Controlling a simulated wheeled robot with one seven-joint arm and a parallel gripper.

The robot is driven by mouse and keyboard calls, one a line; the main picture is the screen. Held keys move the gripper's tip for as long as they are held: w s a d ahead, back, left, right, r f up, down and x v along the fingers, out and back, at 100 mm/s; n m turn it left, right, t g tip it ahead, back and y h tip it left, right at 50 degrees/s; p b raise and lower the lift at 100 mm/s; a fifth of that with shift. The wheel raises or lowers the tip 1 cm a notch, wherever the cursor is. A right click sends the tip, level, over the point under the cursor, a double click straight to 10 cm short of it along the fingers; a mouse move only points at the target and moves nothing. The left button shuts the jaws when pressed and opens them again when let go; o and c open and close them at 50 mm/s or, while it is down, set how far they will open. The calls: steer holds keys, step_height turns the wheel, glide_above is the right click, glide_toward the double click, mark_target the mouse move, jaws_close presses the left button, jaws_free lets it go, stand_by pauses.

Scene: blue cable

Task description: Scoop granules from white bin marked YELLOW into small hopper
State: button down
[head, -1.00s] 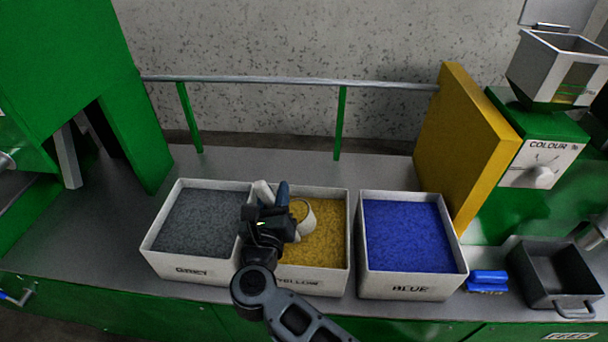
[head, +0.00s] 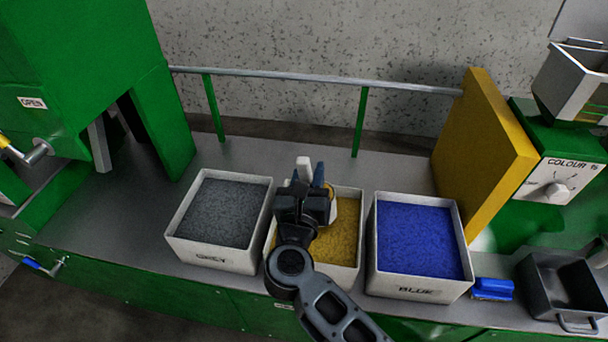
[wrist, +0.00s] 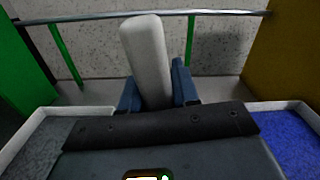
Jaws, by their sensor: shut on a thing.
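The white bin marked YELLOW (head: 349,281) stands between the GREY and BLUE bins, holding yellow granules (head: 345,243); my arm hides part of it and its label. My gripper (head: 308,178) is over the left part of this bin, shut on a white scoop handle (head: 304,166). The handle (wrist: 147,58) stands up between my blue fingertips in the wrist view. The scoop's bowl is mostly hidden behind my gripper, so I cannot tell what it holds. The small hopper (head: 572,80) is at the upper right, above the green COLOUR unit, cut by the picture edge.
The GREY bin (head: 190,251) is left and the BLUE bin (head: 418,287) right. A yellow panel (head: 484,150) stands between the bins and the hopper. A blue brush (head: 492,289) and dark tray (head: 566,322) lie at the right. A rail (head: 320,83) runs behind.

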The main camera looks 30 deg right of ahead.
step_height(320, 180, up, 9)
steer(key=s+d+m+p, duration=0.1)
steer(key=d+p, duration=0.1)
steer(key=p, duration=0.2)
steer(key=shift+s+f+m+p, duration=0.15)
steer(key=shift+s+m+p, duration=0.1)
steer(key=shift+m+p, duration=0.15)
stand_by(0.5)
